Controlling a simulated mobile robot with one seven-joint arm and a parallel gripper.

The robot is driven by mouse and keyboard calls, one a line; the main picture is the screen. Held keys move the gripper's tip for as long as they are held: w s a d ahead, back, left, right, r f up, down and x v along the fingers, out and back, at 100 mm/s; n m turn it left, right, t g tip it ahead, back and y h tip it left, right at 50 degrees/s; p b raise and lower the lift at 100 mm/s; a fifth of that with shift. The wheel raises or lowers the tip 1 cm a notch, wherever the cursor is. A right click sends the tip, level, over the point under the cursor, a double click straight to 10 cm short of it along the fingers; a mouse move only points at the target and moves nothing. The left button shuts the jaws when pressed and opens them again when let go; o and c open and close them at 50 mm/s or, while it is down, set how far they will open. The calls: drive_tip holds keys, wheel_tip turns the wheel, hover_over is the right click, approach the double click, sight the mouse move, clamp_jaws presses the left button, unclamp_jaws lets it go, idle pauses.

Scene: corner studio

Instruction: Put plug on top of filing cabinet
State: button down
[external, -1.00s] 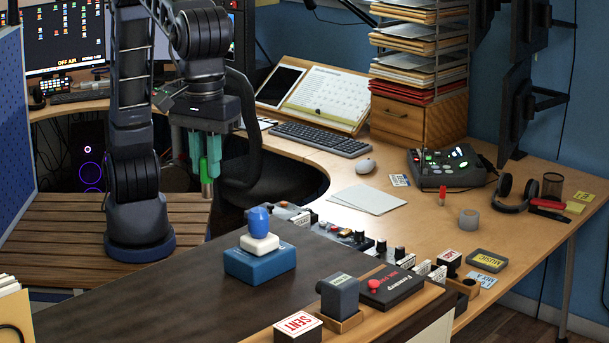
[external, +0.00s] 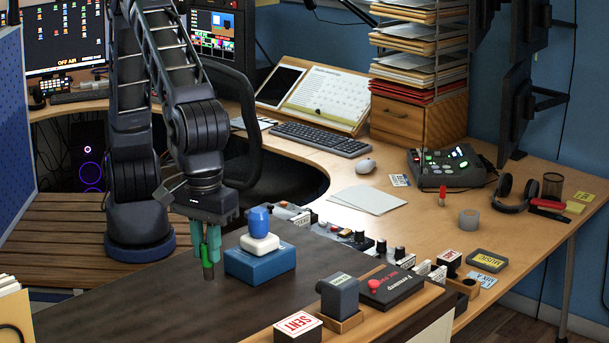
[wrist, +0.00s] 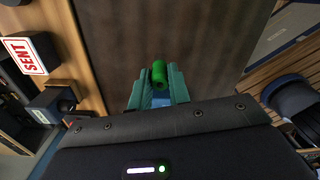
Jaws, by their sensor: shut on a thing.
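My gripper (external: 208,246) has teal fingers and is shut on the plug (external: 208,271), a small green cylinder with a metallic lower end. The plug hangs upright, pointing down, over the dark foreground top (external: 150,310), left of a blue block. I cannot tell whether its tip touches that surface. In the wrist view the plug's green end (wrist: 159,72) shows between the fingertips, with the dark top behind it. The dark top seems to be the filing cabinet's; its sides are mostly out of view.
A blue block with a white and blue knob (external: 260,262) stands close right of my gripper. A row of small knobbed devices (external: 345,234) lines the far edge. A SENT stamp (external: 298,325) and a grey stamp (external: 338,296) are near right. The dark top's left part is clear.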

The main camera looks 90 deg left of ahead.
sight(207, 264)
drive_tip(key=shift+f, duration=2.2)
drive_tip(key=c, duration=1.3)
unclamp_jaws()
drive_tip(key=shift+f, duration=0.1)
